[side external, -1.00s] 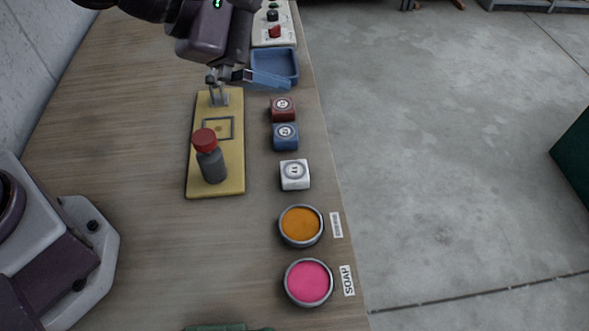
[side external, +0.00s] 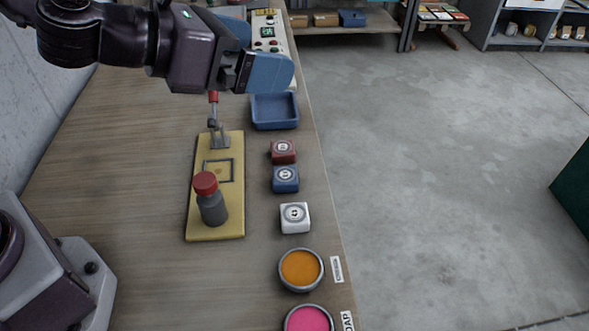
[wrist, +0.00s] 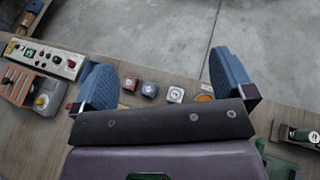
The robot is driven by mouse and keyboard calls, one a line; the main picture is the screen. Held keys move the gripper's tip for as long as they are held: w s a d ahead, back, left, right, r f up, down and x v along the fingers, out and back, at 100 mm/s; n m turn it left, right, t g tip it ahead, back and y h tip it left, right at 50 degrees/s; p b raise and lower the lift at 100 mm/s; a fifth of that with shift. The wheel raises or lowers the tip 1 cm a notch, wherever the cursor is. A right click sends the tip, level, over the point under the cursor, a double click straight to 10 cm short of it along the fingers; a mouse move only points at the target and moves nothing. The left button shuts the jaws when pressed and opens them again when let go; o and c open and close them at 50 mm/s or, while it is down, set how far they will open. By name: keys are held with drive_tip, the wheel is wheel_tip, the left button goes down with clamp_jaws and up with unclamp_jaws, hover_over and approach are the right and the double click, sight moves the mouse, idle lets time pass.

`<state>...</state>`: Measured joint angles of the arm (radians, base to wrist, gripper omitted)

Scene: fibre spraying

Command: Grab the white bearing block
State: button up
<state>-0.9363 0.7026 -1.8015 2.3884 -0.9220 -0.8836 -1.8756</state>
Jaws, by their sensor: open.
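The white bearing block (side external: 295,217) sits on the table right of the yellow board, nearest the orange dish in the row of blocks. It also shows in the wrist view (wrist: 175,95), between my fingers in the picture but farther off. My gripper (wrist: 163,82) is open and empty, with blue finger pads spread wide. In the side view my gripper (side external: 268,72) is above the table near the blue tray, well away from the white block. A blue block (side external: 286,179) and a red block (side external: 283,151) stand behind the white one, apart from it.
A yellow board (side external: 215,225) carries a red-capped grey bottle (side external: 212,203) and a clamp (side external: 218,135) with a red handle. An orange dish (side external: 300,269) and a pink dish (side external: 308,320) stand in front. A blue tray (side external: 275,123) and control panel (side external: 267,35) lie behind.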

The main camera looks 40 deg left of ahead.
approach(294, 214)
drive_tip(key=x, duration=0.4)
drive_tip(key=shift+f, duration=0.1)
drive_tip(key=shift+x, duration=2.65)
drive_tip(key=c, duration=1.1)
